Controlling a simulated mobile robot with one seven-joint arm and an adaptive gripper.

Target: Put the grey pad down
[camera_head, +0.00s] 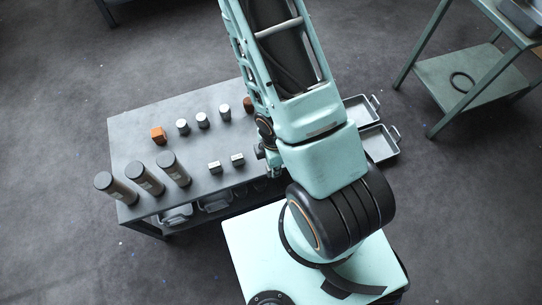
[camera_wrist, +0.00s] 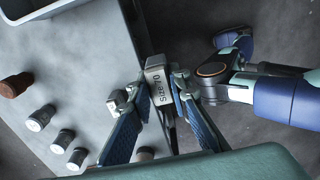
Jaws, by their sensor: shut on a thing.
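A grey block-shaped pad marked "Size70" (camera_wrist: 158,88) sits between the fingers of my gripper (camera_wrist: 152,92) in the wrist view. My gripper is shut on it. The pad shows close to the edge of the grey bench (camera_wrist: 85,60); I cannot tell whether it touches the bench top. In the head view my arm hides most of the gripper and the held pad, at the right side of the bench (camera_head: 135,130). Two small light-topped blocks (camera_head: 226,163) stand on the bench left of the gripper.
Three tall capped cylinders (camera_head: 144,178) stand at the bench's left end. Several short cylinders (camera_head: 202,120) and an orange-brown block (camera_head: 158,135) stand along the back. Grey trays (camera_head: 379,144) show right of my arm. A green-framed stand (camera_head: 465,80) is at the upper right.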

